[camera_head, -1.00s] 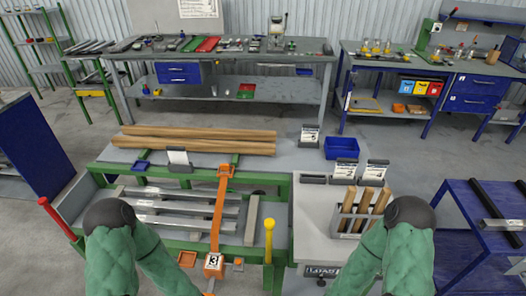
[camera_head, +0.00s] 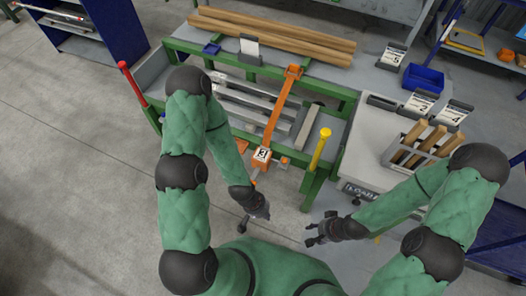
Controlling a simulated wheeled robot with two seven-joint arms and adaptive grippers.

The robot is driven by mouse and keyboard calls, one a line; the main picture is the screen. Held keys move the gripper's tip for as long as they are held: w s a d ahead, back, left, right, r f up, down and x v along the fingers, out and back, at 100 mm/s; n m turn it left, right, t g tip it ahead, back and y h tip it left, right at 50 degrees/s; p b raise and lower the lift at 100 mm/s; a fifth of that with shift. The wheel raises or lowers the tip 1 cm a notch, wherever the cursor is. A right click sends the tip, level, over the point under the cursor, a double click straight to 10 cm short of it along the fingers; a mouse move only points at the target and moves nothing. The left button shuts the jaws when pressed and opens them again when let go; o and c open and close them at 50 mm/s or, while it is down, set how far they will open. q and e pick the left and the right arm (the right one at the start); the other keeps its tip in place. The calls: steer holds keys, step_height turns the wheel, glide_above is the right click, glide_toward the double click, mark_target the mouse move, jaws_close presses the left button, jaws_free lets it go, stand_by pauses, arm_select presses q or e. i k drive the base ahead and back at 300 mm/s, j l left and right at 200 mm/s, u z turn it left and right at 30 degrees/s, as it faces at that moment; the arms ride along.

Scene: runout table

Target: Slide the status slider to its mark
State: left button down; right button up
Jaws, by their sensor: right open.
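A small plate lettered "LOAD…" (camera_head: 360,191) is on the front edge of the grey-topped table (camera_head: 362,150), right of the green frame. My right forearm covers part of it. A small dark knob (camera_head: 356,202) sits just below its left part; I cannot tell whether this is the status slider's handle, and I make out no mark. My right gripper (camera_head: 313,234) is open and empty, left of and below the plate. My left gripper (camera_head: 256,219) hangs in front of the green frame, further left of the plate; its jaw opening is unclear.
The green-framed runout table (camera_head: 172,122) holds metal bars (camera_head: 245,107) and an orange arm (camera_head: 281,108) with a "3" tag. A rack of wooden rods (camera_head: 420,145) stands at right. Floor (camera_head: 80,190) is clear at left.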

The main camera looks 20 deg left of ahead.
mark_target(356, 202)
steer(key=z, duration=1.2)
